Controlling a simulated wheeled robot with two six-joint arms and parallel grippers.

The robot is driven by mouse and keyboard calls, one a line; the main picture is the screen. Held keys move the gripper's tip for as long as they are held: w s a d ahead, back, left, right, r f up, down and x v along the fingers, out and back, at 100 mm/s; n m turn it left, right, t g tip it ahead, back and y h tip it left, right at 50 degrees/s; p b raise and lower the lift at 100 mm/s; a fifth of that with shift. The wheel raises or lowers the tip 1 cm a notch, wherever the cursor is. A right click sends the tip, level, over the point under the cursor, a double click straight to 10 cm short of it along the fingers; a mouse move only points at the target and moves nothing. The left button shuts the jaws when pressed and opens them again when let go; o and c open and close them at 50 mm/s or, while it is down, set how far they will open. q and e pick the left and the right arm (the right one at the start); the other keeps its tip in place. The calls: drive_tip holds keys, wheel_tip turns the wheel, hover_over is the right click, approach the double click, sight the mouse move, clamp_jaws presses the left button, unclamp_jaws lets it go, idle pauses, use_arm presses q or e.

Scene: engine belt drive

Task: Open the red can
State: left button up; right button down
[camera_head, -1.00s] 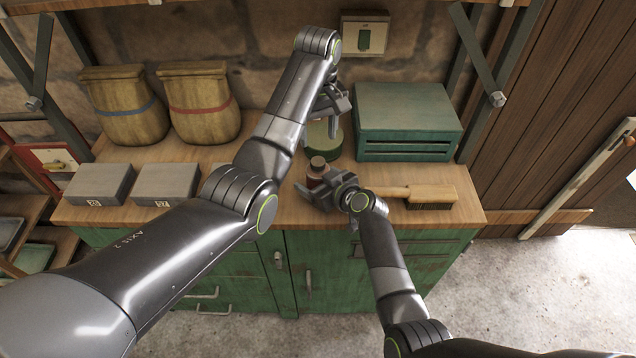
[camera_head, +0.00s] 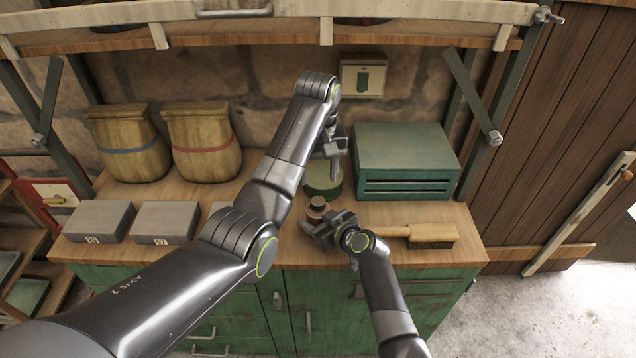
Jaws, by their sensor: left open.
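The small red can (camera_head: 316,210), with a brownish cap (camera_head: 318,201) on top, stands upright near the front of the wooden bench. My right gripper (camera_head: 322,226) is at the can's front and right side, its fingers close around the lower part. Whether they grip it is too small to tell. My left gripper (camera_head: 336,158) is open, pointing down above and behind the red can, over a round green tin (camera_head: 323,184). The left gripper is partly hidden by its own arm.
A green slatted crate (camera_head: 405,160) stands at the back right. A wooden brush (camera_head: 432,234) lies right of my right gripper. Two sacks (camera_head: 128,145) (camera_head: 203,142) and grey boxes (camera_head: 98,220) (camera_head: 164,222) are on the left. A shelf (camera_head: 280,35) overhangs the back.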

sight(318, 201)
use_arm(q)
drive_tip(key=m, duration=0.9)
drive_tip(key=shift+m, duration=0.3)
drive_tip(key=m, duration=0.4)
drive_tip(key=shift+m, duration=0.3)
drive_tip(key=m, duration=1)
drive_tip(key=shift+m, duration=0.3)
drive_tip(key=m, duration=0.4)
drive_tip(key=shift+m, duration=0.3)
drive_tip(key=m, duration=0.3)
drive_tip(key=shift+m, duration=0.3)
drive_tip(key=shift+f, duration=4)
